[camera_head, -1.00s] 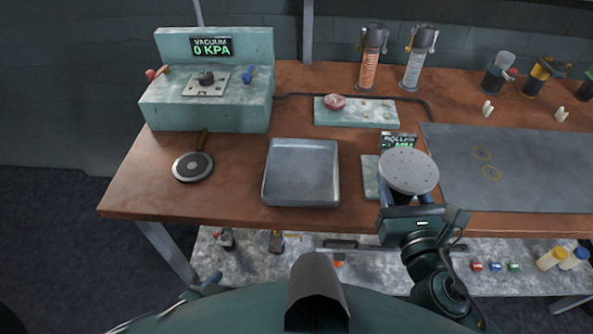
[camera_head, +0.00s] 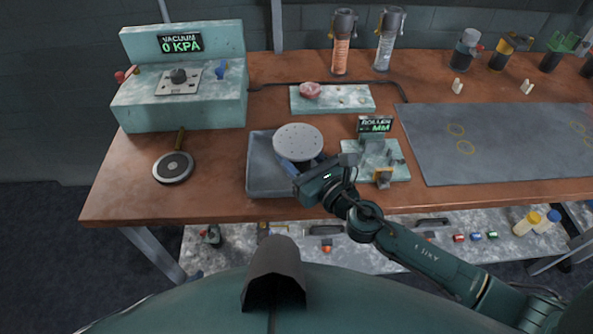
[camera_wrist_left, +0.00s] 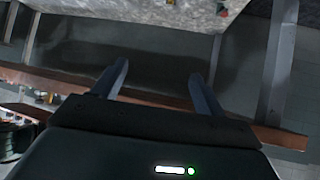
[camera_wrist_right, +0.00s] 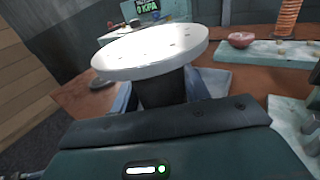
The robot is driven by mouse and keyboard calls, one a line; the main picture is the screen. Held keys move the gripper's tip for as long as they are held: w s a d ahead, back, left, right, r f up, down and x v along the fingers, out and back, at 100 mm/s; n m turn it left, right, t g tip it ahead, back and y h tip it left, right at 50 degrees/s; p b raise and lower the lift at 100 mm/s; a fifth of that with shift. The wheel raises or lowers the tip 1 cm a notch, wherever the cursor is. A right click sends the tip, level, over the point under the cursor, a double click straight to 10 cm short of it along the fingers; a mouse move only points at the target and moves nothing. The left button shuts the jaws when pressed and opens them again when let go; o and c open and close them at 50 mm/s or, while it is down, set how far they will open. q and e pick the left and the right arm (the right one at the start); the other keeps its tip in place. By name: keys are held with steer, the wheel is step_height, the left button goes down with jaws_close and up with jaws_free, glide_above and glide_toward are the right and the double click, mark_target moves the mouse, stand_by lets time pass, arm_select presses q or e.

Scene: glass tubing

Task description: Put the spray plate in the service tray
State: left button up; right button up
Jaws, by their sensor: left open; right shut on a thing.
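The spray plate (camera_head: 298,140) is a round pale disc with small holes. My right gripper (camera_head: 299,166) is shut on its dark stem under the disc, as the right wrist view shows (camera_wrist_right: 163,90). The disc is roughly level and shows over the service tray. The service tray (camera_head: 262,180) is a shallow grey metal tray on the bench, partly hidden by the plate and gripper. Its height above the tray floor is hard to tell. My left gripper (camera_wrist_left: 160,82) is open and empty, below the bench edge in its wrist view; it is not seen in the head view.
A round dark paddle (camera_head: 174,167) lies left of the tray. The vacuum box (camera_head: 180,95) stands at the back left. A roller gauge block (camera_head: 385,160) is right of the tray. A pale slab (camera_head: 340,98) with a pink lump lies behind. A grey mat (camera_head: 490,145) covers the right.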

mark_target(298, 167)
steer(key=shift+f, duration=0.5)
step_height(298, 167, down, 2)
steer(key=shift+f+b, duration=0.25)
steer(key=shift+b, duration=1)
steer(key=shift+f, duration=0.25)
steer(key=shift+r, duration=0.1)
steer(key=shift+f+b, duration=0.3)
steer(key=shift+b, duration=0.05)
arm_select(q)
steer(key=shift+w+d+m+t+h, duration=0.3)
steer(key=shift+d+t+h, duration=0.15)
steer(key=shift+d, duration=0.25)
arm_select(e)
steer(key=o, duration=1.2)
arm_select(q)
steer(key=shift+r, duration=0.1)
